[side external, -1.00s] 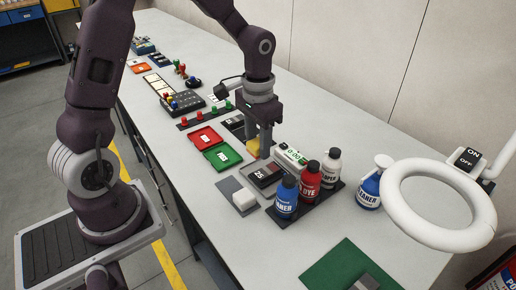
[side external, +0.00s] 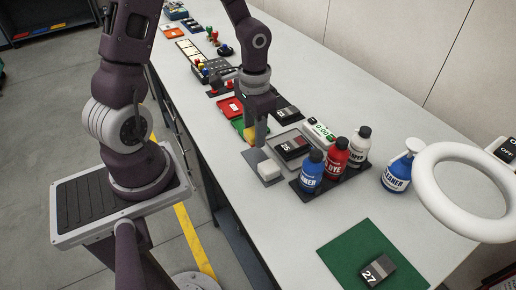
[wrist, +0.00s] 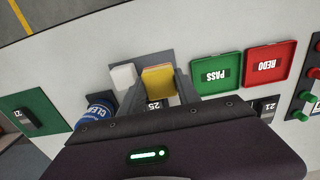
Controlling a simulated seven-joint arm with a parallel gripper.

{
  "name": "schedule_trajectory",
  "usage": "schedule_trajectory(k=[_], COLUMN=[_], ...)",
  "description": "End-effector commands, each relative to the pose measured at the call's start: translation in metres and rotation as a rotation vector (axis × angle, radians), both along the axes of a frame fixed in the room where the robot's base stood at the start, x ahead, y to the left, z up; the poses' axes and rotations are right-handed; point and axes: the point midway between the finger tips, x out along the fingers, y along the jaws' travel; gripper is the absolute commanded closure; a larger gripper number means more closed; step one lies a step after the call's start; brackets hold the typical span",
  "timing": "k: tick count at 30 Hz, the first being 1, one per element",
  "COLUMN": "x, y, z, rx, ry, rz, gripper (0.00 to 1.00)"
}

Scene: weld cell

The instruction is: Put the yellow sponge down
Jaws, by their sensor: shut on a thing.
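The yellow sponge (wrist: 158,80) is between the fingers of my gripper (wrist: 160,88), which is shut on it. In the side view the gripper (side external: 256,136) holds the sponge (side external: 250,136) low, beside the grey mat (side external: 250,158) that bears a white block (side external: 268,170). In the wrist view the sponge overlaps the grey mat (wrist: 140,67), next to the white block (wrist: 123,77). I cannot tell whether the sponge touches the mat or hangs just above it.
A green PASS tray (wrist: 217,75) and a red REDO tray (wrist: 271,63) lie beside the mat. A block marked 25 (side external: 292,147) and a rack of blue, red and white bottles (side external: 335,165) stand close by. A green mat (side external: 345,250) bears a block marked 27 (side external: 376,270).

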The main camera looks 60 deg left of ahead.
Motion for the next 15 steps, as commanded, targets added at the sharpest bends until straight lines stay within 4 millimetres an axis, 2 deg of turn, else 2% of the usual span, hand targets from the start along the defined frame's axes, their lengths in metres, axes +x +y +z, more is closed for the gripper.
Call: schedule_trajectory(k=[8,15], x=[0.000,0.001], y=[-0.001,0.000], z=[-0.051,-0.057], rx=[-0.001,0.000], ry=[0.003,-0.001], rz=[-0.001,0.000], gripper=[1.00,1.00])
